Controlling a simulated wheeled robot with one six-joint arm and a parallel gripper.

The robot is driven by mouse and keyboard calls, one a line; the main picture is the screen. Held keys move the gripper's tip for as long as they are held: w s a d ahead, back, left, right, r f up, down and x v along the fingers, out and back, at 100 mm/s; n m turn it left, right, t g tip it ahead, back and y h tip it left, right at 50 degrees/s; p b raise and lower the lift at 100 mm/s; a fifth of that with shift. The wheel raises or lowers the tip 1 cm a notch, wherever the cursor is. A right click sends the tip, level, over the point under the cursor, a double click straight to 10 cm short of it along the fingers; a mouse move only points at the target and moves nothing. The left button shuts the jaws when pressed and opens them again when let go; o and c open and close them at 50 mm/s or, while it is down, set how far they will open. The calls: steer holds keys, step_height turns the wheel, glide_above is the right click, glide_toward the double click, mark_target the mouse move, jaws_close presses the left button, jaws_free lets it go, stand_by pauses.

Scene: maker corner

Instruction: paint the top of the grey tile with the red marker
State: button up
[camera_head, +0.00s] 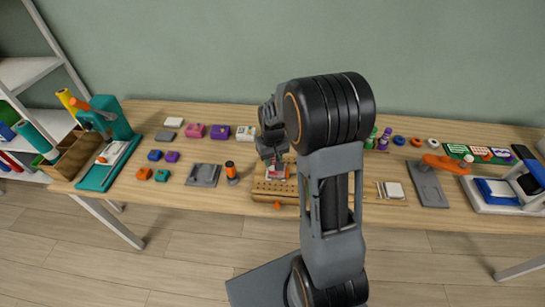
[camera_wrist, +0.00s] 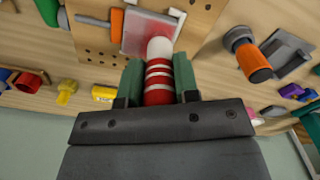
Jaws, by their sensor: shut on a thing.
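My gripper (camera_head: 272,160) is shut on the red marker (camera_wrist: 158,88), which has white bands and a pale rounded tip end. In the wrist view the marker sits between the two green fingers, its tip end over the near edge of the grey tile (camera_wrist: 146,36). I cannot tell whether the tip touches. The tile's top looks reddish over much of its face, with a pale grey border. It lies on a wooden pegboard block (camera_head: 262,187), beside an orange-and-grey clamp part (camera_wrist: 115,20). In the head view my gripper partly hides the tile (camera_head: 280,173).
An orange-and-black cylinder (camera_head: 232,172) and a grey plate (camera_head: 203,174) stand left of the block. A white square tile (camera_head: 394,190) lies to the right. Coloured boxes line the back. Bare wooden table shows between the objects.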

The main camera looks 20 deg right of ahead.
steer(key=shift+s+a, duration=0.15)
steer(key=shift+s, duration=0.3)
steer(key=shift+d, duration=0.2)
steer(key=shift+s+d, duration=0.3)
steer(key=shift+d, duration=0.15)
steer(key=shift+d, duration=0.1)
steer(key=shift+s+d, duration=0.25)
steer(key=shift+d, duration=0.35)
steer(key=shift+w+d, duration=0.35)
steer(key=shift+w, duration=0.3)
steer(key=shift+w+d, duration=0.25)
steer(key=shift+w, duration=0.45)
